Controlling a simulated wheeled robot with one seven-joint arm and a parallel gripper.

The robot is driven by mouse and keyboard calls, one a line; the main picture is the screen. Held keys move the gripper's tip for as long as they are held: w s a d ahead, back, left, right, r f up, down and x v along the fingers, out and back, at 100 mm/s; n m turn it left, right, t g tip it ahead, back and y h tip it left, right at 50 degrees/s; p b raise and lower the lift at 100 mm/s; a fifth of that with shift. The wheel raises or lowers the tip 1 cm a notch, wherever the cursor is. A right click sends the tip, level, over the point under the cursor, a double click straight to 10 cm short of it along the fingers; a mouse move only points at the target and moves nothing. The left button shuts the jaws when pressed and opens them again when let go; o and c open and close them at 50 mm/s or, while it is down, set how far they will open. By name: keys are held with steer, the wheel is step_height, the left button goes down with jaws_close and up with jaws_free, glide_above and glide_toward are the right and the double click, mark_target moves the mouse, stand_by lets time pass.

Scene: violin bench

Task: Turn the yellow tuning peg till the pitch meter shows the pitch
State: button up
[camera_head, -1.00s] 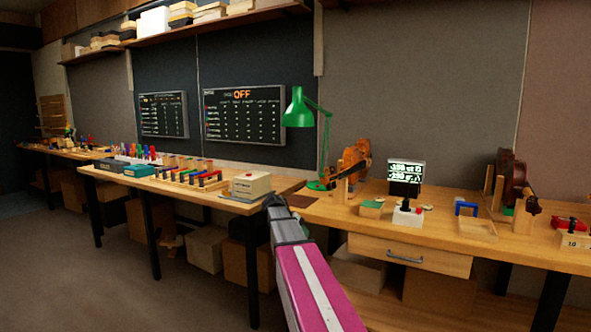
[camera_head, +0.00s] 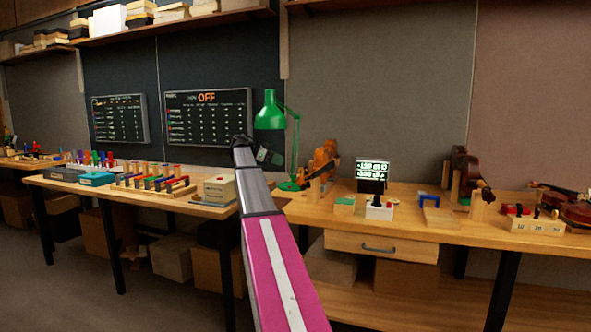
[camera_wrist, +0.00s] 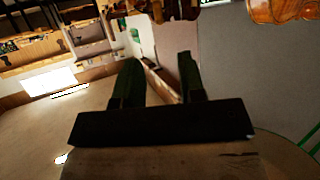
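My gripper (camera_head: 264,155) is raised in front of the wall, left of the green lamp and above the benches. In the wrist view its two dark fingers (camera_wrist: 158,68) are apart with nothing held between them. The pitch meter appears to be the small black screen (camera_head: 373,170) with light green writing, standing on the right bench; its text is too small to read. An orange-brown violin (camera_head: 323,160) stands in a wooden holder left of the screen. A darker violin (camera_head: 460,170) stands to the right. I cannot make out the yellow tuning peg in either view.
A green desk lamp (camera_head: 270,115) stands close to the right of my gripper. A white box with a black knob (camera_head: 379,212) sits in front of the screen. The left bench (camera_head: 150,197) bears coloured blocks and a cream box (camera_head: 220,189). Another violin (camera_head: 577,212) lies far right.

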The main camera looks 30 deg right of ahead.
mark_target(301, 172)
steer(key=x, duration=0.9)
steer(key=shift+f, duration=0.1)
jaws_close()
